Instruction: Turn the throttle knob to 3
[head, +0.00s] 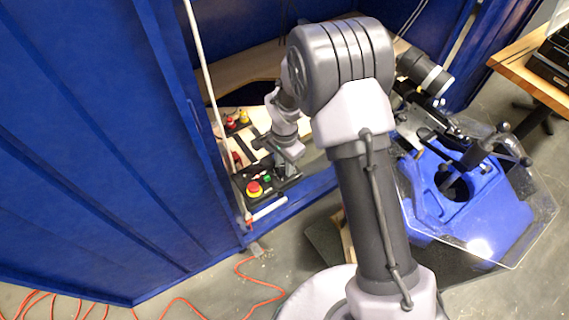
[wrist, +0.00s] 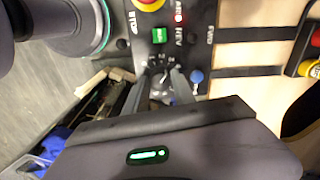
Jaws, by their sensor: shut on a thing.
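The throttle knob (wrist: 161,75) sits on a black control panel (wrist: 186,52), with a dial of small white marks around it. My gripper (wrist: 163,84) is shut on the knob, with a fingertip on either side of it; the fingers hide part of the knob. The knob's setting is too small and blurred to read. In the head view my gripper (head: 286,168) is low over the panel (head: 262,195), and my wrist hides the knob there.
Near the knob are a green button (wrist: 161,35), a blue knob (wrist: 196,76) and a red emergency stop on yellow (wrist: 148,4). In the head view the emergency stop (head: 254,188) is at the panel's front. Blue tank walls (head: 90,130) enclose the left side.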

